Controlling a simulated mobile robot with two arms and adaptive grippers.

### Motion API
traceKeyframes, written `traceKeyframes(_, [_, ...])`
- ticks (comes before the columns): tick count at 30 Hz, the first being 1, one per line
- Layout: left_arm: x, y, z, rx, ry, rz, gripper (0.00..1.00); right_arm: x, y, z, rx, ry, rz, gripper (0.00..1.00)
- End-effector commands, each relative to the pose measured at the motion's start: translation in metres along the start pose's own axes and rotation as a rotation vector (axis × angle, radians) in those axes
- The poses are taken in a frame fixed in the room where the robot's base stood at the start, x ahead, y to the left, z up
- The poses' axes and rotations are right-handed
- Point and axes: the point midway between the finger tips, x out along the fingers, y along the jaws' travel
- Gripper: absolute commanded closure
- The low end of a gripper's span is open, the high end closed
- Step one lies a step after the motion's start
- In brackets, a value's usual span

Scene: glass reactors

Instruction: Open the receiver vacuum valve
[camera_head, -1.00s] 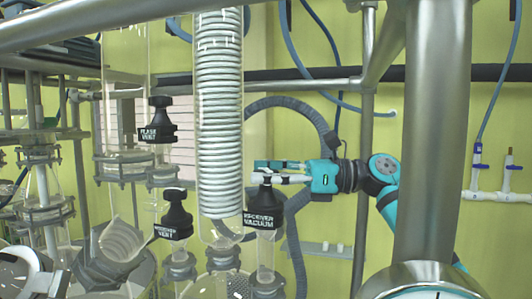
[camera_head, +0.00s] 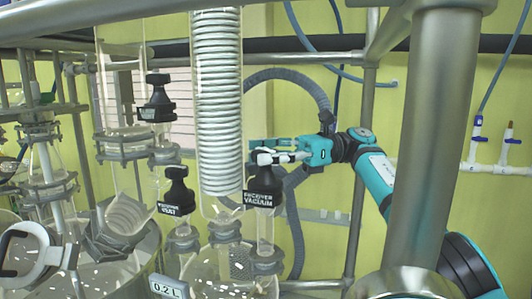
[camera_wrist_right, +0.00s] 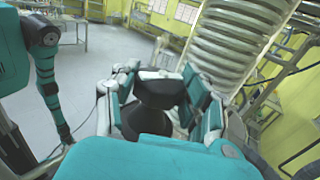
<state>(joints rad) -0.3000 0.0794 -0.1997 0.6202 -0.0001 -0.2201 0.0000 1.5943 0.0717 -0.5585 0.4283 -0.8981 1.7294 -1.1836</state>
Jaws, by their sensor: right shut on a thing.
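The receiver vacuum valve (camera_head: 262,195) is a black knob with a white "RECEIVER VACUUM" label, on a glass tube right of the coiled condenser. My right gripper (camera_head: 270,157) comes in from the right and is shut on the top of this knob. In the right wrist view the black knob (camera_wrist_right: 157,92) sits between the teal finger pads of the right gripper (camera_wrist_right: 160,98); its lower body is partly hidden by the gripper. My left gripper is not seen in the head view.
The glass condenser (camera_head: 218,100) with its white coil stands just left of the valve. Two similar black valves, flask vent (camera_head: 157,100) and receiver vent (camera_head: 177,192), are farther left. A thick metal post (camera_head: 440,150) stands in front of my right arm.

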Motion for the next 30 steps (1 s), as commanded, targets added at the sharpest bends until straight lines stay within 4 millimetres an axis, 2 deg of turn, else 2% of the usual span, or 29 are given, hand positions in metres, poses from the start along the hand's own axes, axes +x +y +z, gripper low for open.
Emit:
traceKeyframes(13, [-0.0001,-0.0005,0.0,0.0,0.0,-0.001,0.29,0.0004,0.0,-0.0024,0.003,0.006,0.006,0.87])
traceKeyframes(14, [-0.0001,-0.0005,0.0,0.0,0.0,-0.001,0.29,0.0004,0.0,-0.0024,0.003,0.006,0.006,0.52])
traceKeyframes(19, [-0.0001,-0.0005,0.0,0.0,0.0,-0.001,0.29,0.0003,0.0,-0.0019,0.003,0.004,0.006,0.3])
traceKeyframes(30, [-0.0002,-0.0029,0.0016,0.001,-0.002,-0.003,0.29,0.0001,0.0,-0.0009,0.001,0.002,0.005,0.29])
